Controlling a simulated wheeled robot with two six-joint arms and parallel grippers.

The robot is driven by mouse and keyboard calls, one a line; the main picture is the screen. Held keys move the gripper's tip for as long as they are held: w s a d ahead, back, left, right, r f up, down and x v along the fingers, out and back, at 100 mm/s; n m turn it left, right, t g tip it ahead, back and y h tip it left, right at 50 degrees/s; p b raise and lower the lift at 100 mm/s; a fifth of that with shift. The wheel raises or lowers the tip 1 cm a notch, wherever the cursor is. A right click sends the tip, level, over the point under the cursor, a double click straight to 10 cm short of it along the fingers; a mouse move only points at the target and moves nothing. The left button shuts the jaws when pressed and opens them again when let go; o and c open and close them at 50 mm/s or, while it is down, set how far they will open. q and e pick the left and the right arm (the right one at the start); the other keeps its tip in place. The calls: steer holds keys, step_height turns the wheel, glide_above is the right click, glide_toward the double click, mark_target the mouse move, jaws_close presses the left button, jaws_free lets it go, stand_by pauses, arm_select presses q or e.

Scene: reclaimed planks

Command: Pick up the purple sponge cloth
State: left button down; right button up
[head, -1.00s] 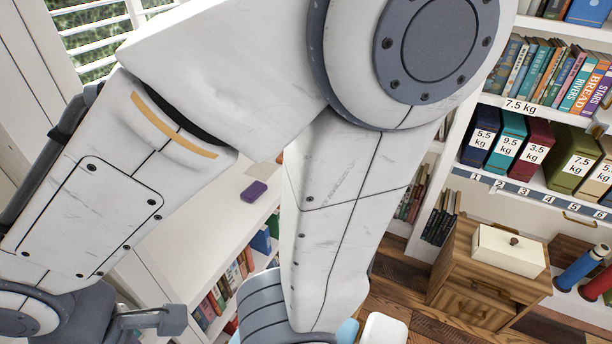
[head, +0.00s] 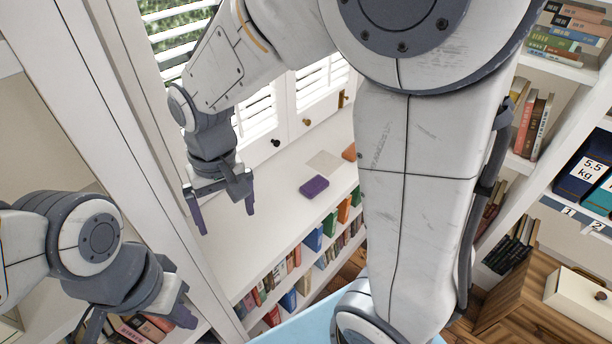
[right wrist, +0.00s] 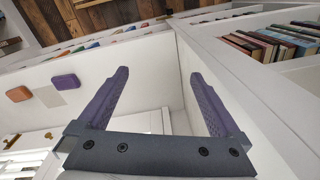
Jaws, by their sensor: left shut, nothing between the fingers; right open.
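The purple sponge cloth (head: 315,187) is a small flat block lying on the white shelf top (head: 283,226) below the window. My right gripper (head: 226,218) is open and empty, its purple fingers pointing down to the left of the sponge cloth with a clear gap between them. In the right wrist view the sponge cloth (right wrist: 66,81) lies left of the open fingers (right wrist: 158,100).
A pale flat square (head: 323,163) and an orange item (head: 349,152) lie beyond the sponge cloth. Books (head: 290,262) fill the shelves under the white top. The window shutters (head: 262,118) stand behind it. A wooden cabinet (head: 500,310) is at right.

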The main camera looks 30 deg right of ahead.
steer(key=w+d+f+m, duration=0.4)
steer(key=w+d+m, duration=0.15)
steer(key=w, duration=0.45)
steer(key=m+b, duration=0.1)
steer(key=m, duration=0.9)
glide_above(311, 186)
steer(key=shift+h, duration=0.4)
steer(key=f, duration=1.7)
steer(key=shift+s+d+f, duration=0.25)
steer(key=shift+s, duration=0.05)
steer(key=shift+w+a+f+p, duration=0.1)
steer(key=shift+a+f+p, duration=0.1)
steer(key=shift+f, duration=1.3)
steer(key=shift+w+a+f+p, duration=0.1)
steer(key=shift+f+p, duration=0.1)
steer(key=shift+f, duration=1.3)
steer(key=c, duration=1.3)
steer(key=shift+o, duration=0.2)
steer(key=shift+r, duration=0.15)
